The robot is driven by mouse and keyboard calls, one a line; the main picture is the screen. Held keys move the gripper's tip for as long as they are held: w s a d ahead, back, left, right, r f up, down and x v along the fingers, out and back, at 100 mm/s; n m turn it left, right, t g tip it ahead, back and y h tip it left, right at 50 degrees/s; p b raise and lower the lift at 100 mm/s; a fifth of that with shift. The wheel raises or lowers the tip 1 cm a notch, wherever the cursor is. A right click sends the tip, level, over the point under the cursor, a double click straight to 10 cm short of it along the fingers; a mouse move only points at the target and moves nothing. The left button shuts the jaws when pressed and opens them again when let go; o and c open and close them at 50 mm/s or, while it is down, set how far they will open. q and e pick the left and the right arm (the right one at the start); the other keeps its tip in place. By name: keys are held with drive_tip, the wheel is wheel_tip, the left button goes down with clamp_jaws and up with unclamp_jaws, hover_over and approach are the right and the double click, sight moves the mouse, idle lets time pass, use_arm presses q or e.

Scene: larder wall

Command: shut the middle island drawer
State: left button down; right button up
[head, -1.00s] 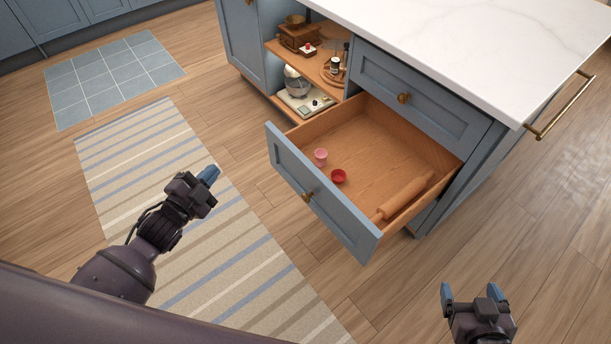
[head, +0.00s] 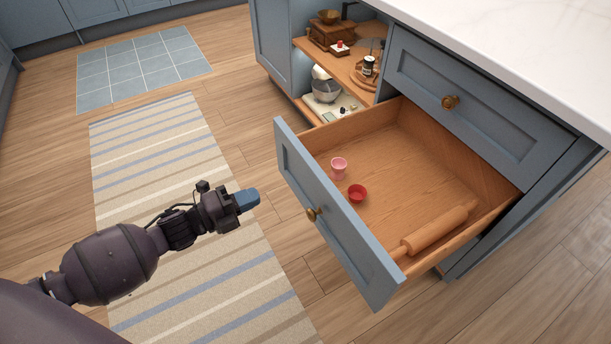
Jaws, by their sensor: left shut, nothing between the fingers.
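The middle island drawer (head: 335,222) stands pulled far out, below a shut top drawer (head: 470,98). Its blue front has a brass knob (head: 313,214). Inside lie a pink cup (head: 339,167), a small red bowl (head: 357,193) and a wooden rolling pin (head: 436,230). My left gripper (head: 250,199) is shut and empty. It points right toward the drawer front, a short gap to its left, not touching it. My right gripper is out of view.
The island has a white worktop (head: 500,40) and open shelves at left with a mixer (head: 325,88) and a wooden grinder (head: 332,32). A striped rug (head: 170,190) lies on the floor, with a tiled mat (head: 145,70) beyond. The floor before the drawer is clear.

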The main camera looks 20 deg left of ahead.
sight(311, 171)
use_arm(q)
drive_tip(key=b+x, duration=0.2)
drive_tip(key=x, duration=0.9)
drive_tip(key=shift+w+d+f, duration=0.15)
drive_tip(key=shift+d, duration=0.1)
drive_tip(key=shift+w+d+b, duration=0.35)
drive_tip(key=shift+w+d, duration=0.05)
drive_tip(key=shift+w, duration=0.15)
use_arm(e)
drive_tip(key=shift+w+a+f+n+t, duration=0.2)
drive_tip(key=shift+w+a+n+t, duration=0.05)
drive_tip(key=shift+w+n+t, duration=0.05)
use_arm(q)
drive_tip(key=shift+r, duration=0.2)
